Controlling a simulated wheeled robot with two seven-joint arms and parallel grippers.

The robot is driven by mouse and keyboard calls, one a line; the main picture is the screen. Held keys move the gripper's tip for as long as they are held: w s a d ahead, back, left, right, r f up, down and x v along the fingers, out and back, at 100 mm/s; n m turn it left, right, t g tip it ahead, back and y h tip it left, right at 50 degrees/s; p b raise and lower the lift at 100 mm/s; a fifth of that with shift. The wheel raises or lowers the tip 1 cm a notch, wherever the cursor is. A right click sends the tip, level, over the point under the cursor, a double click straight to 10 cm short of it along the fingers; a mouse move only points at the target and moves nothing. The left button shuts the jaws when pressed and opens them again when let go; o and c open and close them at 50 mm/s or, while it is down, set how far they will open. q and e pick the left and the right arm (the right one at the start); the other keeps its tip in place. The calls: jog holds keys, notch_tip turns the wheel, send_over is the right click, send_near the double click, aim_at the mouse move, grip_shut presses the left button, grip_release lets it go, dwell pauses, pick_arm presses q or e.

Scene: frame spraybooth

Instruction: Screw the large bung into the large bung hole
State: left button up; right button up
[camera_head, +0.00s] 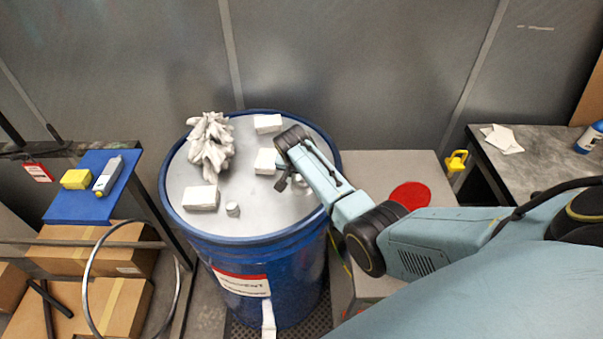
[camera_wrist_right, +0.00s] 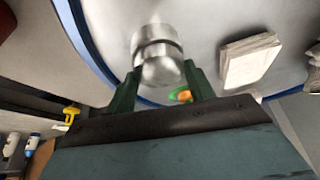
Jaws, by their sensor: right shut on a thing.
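The blue drum (camera_head: 262,236) stands upright with a pale metal lid (camera_head: 262,208). My right gripper (camera_head: 283,185) is over the right part of the lid. In the right wrist view my right gripper (camera_wrist_right: 157,82) has its green fingers on either side of a shiny metal bung (camera_wrist_right: 157,55), a short grooved cylinder, and is shut on it. The bung is over or at the lid; I cannot tell whether it touches it. The large bung hole is hidden. A small pale cylinder (camera_head: 232,209) stands on the lid's front part. My left gripper is not in view.
White blocks (camera_head: 201,198) and a heap of crumpled white rag (camera_head: 211,146) lie on the lid. A blue shelf (camera_head: 80,205) with a yellow block (camera_head: 76,179) and grey device (camera_head: 108,176) is at left. A grey workbench (camera_head: 540,155) is at right.

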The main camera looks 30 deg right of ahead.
jog(key=m, duration=0.1)
jog(key=m+g+b, duration=0.1)
jog(key=m, duration=0.1)
jog(key=shift+w+a+f+h, duration=0.1)
jog(key=shift+a+f+h, duration=0.1)
jog(key=shift+h, duration=0.1)
jog(key=shift+r+m+b, duration=0.1)
jog(key=shift+m+b, duration=0.4)
jog(key=shift+m, duration=0.2)
jog(key=shift+g, duration=0.3)
jog(key=o, duration=0.7)
jog(key=shift+r, duration=0.1)
jog(key=shift+d, duration=0.1)
